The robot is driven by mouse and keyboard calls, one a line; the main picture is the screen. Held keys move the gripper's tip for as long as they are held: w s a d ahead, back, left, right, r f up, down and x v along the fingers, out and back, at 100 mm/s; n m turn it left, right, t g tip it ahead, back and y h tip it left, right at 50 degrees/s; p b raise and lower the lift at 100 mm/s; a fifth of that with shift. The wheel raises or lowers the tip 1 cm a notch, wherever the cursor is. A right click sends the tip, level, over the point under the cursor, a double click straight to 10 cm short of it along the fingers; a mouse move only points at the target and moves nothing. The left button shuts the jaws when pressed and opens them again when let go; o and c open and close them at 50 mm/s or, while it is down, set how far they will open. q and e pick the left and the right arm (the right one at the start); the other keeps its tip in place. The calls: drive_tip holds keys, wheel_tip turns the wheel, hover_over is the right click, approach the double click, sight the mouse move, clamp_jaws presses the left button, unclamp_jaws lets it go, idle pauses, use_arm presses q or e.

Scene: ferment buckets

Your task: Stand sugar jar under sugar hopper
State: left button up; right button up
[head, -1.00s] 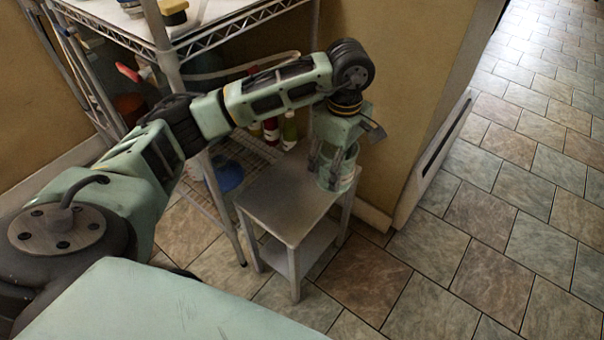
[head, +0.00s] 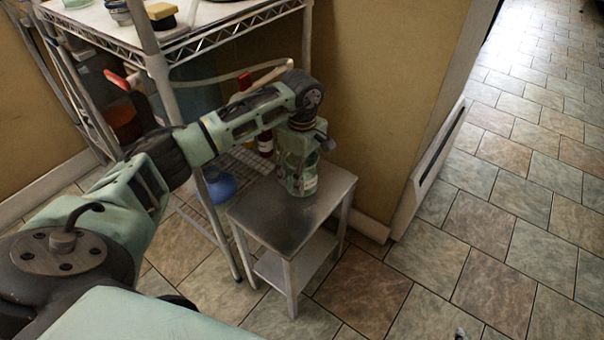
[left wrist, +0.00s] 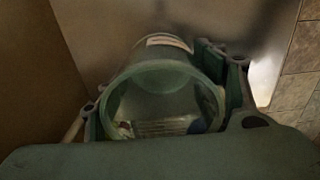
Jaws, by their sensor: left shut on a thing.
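My left gripper (head: 299,172) is shut on a clear, green-tinted jar (head: 309,184) with a pale label. It holds the jar upright over the back part of a small metal stand's top (head: 285,222). I cannot tell whether the jar's base touches the top. In the left wrist view the jar (left wrist: 160,97) shows its round open mouth, with the fingers of the left gripper (left wrist: 165,105) on either side. I cannot make out a sugar hopper in these frames. My right gripper is not seen.
A wire rack (head: 235,33) stands behind and left, with a blue round vessel (head: 220,186) and a red bottle (head: 265,146) low down. A tan wall (head: 385,90) rises behind the stand. The stand's front top is bare. Tiled floor (head: 480,230) is open at the right.

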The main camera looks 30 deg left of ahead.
use_arm(q)
drive_tip(key=shift+f, duration=0.3)
drive_tip(key=shift+f, duration=0.1)
drive_tip(key=o, duration=1.4)
